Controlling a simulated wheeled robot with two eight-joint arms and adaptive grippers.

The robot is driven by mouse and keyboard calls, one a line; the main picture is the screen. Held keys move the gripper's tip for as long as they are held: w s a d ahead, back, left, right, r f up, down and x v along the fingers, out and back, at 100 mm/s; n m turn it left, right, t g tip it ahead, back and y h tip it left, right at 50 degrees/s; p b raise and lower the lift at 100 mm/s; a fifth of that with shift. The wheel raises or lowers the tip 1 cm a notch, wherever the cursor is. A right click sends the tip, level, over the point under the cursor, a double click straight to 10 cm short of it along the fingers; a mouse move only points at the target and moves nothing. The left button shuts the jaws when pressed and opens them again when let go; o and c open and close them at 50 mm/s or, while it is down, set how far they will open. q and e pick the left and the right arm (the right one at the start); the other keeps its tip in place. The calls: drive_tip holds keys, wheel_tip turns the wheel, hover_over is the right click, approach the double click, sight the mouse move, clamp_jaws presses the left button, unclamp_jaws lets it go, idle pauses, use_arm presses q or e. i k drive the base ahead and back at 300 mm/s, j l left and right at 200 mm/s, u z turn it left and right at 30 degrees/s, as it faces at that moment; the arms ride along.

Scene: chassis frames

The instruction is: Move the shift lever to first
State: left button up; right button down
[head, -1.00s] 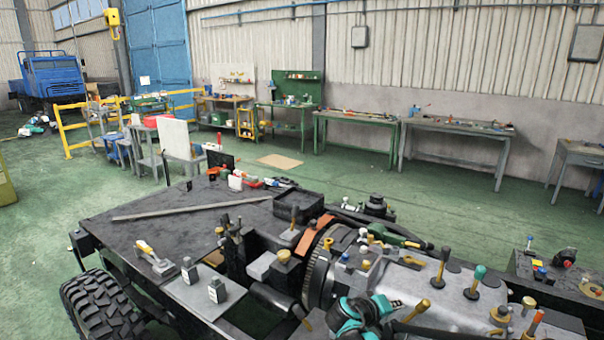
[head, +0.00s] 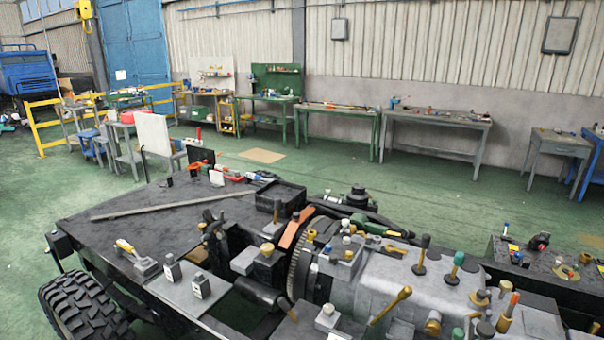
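Several levers stand up from the grey gearbox housing (head: 390,276) on the chassis. One upright lever has a dark grip (head: 424,243). Another upright lever has a teal knob (head: 458,259). A brass-coloured lever (head: 392,304) leans up to the right near the front of the housing. A lever with an orange-red top (head: 513,302) stands at the right. I cannot tell which of them is the shift lever or which gear it is in. Neither of my grippers is in view.
The dark chassis deck (head: 140,232) holds a long flat bar (head: 160,207), small grey blocks and a yellow-handled tool (head: 125,246). A large tyre (head: 85,305) is at lower left. Workbenches (head: 435,116) line the back wall.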

sight(425, 239)
drive_tip(key=l+z, duration=0.2)
drive_tip(key=l, duration=0.25)
drive_tip(key=i+l+z, duration=0.15)
drive_tip(key=l, duration=0.3)
drive_tip(key=i+l+z, duration=0.2)
drive_tip(key=l, duration=0.2)
drive_tip(key=k+l, duration=0.05)
drive_tip(key=k, duration=0.05)
